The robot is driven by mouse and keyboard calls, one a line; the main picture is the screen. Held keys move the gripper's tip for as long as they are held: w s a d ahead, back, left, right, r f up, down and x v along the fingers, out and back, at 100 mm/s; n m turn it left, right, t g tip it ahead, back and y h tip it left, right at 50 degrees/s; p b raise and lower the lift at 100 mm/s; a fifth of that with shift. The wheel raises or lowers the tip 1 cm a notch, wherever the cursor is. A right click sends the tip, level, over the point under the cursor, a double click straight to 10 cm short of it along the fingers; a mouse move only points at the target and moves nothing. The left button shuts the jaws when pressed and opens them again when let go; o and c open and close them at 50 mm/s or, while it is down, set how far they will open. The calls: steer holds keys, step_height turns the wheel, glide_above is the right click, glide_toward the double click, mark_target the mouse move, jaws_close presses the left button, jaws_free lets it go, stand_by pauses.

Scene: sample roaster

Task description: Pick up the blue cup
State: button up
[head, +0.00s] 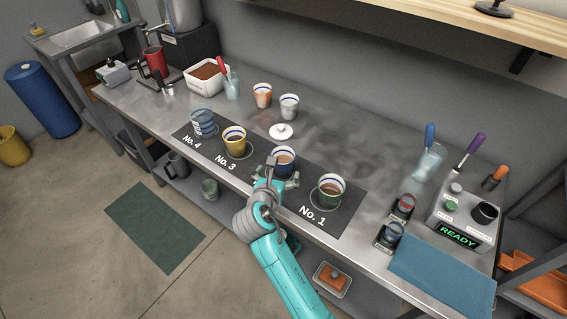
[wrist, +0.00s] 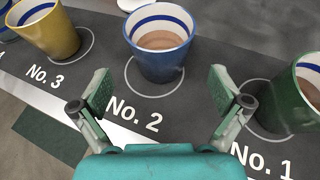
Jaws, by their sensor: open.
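The blue cup (head: 284,163) stands upright on the dark mat at the No. 2 place, with brown liquid inside. In the wrist view the blue cup (wrist: 160,50) sits at the far side of its white ring. My gripper (head: 275,178) is open and empty in front of it. In the wrist view the two fingers of my gripper (wrist: 160,92) are spread on the near side of the cup, apart from it. In the head view my gripper hides part of the cup's lower front.
A green cup (head: 330,188) stands at No. 1, right of the blue cup. A yellow cup (head: 234,143) is at No. 3, and a blue-striped cup (head: 203,122) at No. 4. A white lid (head: 283,132) lies behind.

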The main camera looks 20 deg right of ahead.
mark_target(285, 159)
steer(key=shift+x, duration=3.45)
steer(key=shift+s+f, duration=0.1)
steer(key=shift+f, duration=0.05)
steer(key=c, duration=1.6)
